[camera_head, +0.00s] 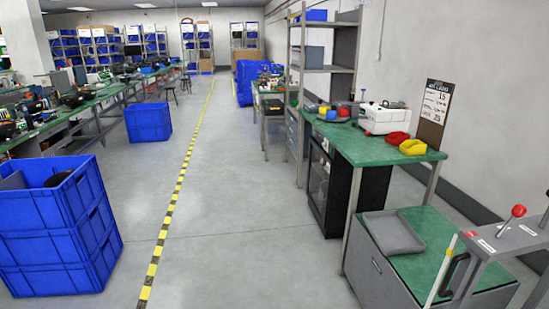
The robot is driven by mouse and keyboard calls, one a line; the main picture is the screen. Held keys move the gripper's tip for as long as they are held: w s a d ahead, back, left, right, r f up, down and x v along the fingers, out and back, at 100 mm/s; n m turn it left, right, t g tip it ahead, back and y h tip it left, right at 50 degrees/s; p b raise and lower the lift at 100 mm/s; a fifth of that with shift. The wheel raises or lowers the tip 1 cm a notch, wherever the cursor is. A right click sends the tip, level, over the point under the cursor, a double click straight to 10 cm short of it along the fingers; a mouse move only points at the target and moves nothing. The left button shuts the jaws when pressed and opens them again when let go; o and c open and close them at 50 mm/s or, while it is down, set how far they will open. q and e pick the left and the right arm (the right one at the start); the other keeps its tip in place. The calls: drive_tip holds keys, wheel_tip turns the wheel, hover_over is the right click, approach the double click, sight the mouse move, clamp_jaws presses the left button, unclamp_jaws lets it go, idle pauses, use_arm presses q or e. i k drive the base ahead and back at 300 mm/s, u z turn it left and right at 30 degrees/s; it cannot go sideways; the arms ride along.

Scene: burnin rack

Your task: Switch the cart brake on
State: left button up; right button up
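A grey metal frame (505,240), which looks like the cart, stands at the bottom right and is cut off by the picture edge. A lever with a red ball knob (518,211) rises from its top, tilted up and to the right. Small white labels (487,245) lie on the top on either side of the lever; their text is too small to read. I cannot tell which brake setting the lever is in. Neither of my grippers shows in the head view.
A green-topped grey cabinet (422,235) with a grey tray (393,233) stands left of the frame. Behind it is a green workbench (370,150). Blue crates (60,240) stand at the left. The floor between, with a yellow-black line (165,225), is clear.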

sight(519, 210)
drive_tip(key=z, duration=1.2)
drive_tip(key=k, duration=0.65)
drive_tip(key=u, duration=0.65)
drive_tip(key=i, duration=1)
drive_tip(key=z, duration=0.6)
drive_tip(key=i, duration=0.8)
drive_tip(key=z, duration=1.25)
drive_tip(key=i, duration=0.35)
drive_tip(key=z, duration=0.3)
